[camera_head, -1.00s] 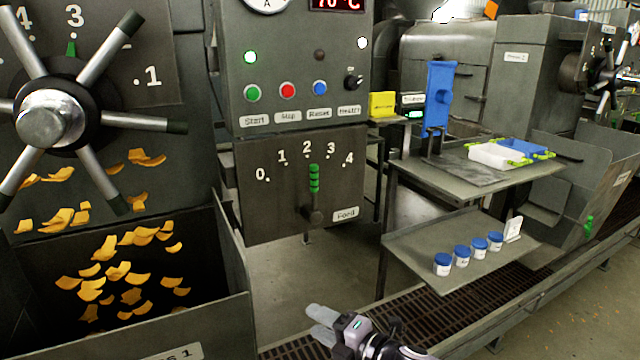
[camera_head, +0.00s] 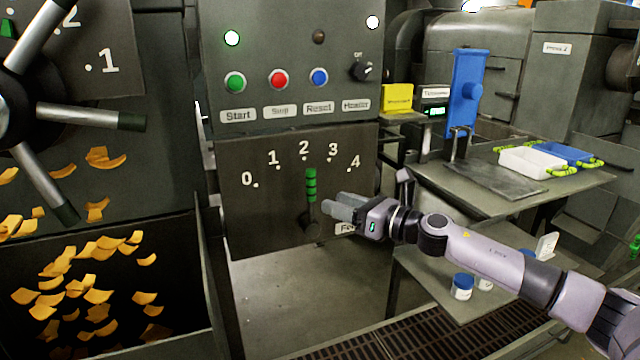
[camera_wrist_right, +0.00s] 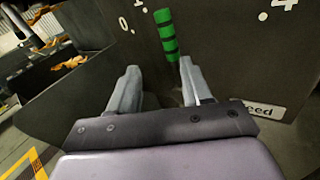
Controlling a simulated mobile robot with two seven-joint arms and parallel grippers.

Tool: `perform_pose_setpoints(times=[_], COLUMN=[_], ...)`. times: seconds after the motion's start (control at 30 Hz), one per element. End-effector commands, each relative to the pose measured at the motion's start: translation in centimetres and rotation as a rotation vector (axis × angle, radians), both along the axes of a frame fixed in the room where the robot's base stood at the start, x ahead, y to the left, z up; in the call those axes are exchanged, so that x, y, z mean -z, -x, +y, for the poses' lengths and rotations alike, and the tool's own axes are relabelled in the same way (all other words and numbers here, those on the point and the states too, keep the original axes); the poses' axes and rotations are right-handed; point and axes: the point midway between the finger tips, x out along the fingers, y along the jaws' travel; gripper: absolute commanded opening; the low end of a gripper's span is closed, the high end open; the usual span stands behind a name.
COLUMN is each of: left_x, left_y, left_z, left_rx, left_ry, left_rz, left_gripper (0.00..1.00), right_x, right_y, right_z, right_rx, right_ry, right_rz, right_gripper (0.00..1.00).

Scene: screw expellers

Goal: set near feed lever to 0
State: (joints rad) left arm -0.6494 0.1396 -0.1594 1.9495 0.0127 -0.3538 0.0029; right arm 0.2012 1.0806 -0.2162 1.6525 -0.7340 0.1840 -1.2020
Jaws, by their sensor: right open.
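The near feed lever (camera_head: 311,186) has a green ringed handle and points up at about 2 on the dial plate (camera_head: 262,215) marked 0 to 4. The 0 mark (camera_head: 247,179) is at the left end of the scale. My right gripper (camera_head: 334,204) is open just right of the lever and covers part of the Feed label. In the right wrist view the green handle (camera_wrist_right: 166,35) stands beyond and above the gap between the open fingers (camera_wrist_right: 160,82), apart from them. My left gripper is not in view.
The button panel (camera_head: 290,55) is above the dial. A bin (camera_head: 205,290) with orange flakes and a spoked wheel (camera_head: 15,110) are at left. A table (camera_head: 470,205) with a blue stand and trays is at right.

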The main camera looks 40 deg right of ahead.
Motion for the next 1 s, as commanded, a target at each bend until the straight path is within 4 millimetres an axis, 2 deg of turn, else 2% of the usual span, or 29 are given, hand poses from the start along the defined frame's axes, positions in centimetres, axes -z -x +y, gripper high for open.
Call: perform_pose_setpoints(times=[0.13, 0.37, 1.0], left_x=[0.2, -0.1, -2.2], left_y=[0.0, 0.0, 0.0], left_z=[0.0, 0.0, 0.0], left_rx=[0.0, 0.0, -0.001], left_ry=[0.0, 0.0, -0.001], left_rz=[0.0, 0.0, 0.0], left_gripper=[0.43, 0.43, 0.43], right_x=[-1.1, -1.6, -1.5], right_y=[-0.2, -0.8, -6.4], right_z=[-0.7, -0.7, 1.4], right_rx=[-0.002, -0.001, -0.001], right_ry=[0.085, 0.103, 0.1], right_rz=[-0.032, -0.04, -0.039], right_gripper=[0.48, 0.48, 0.48])
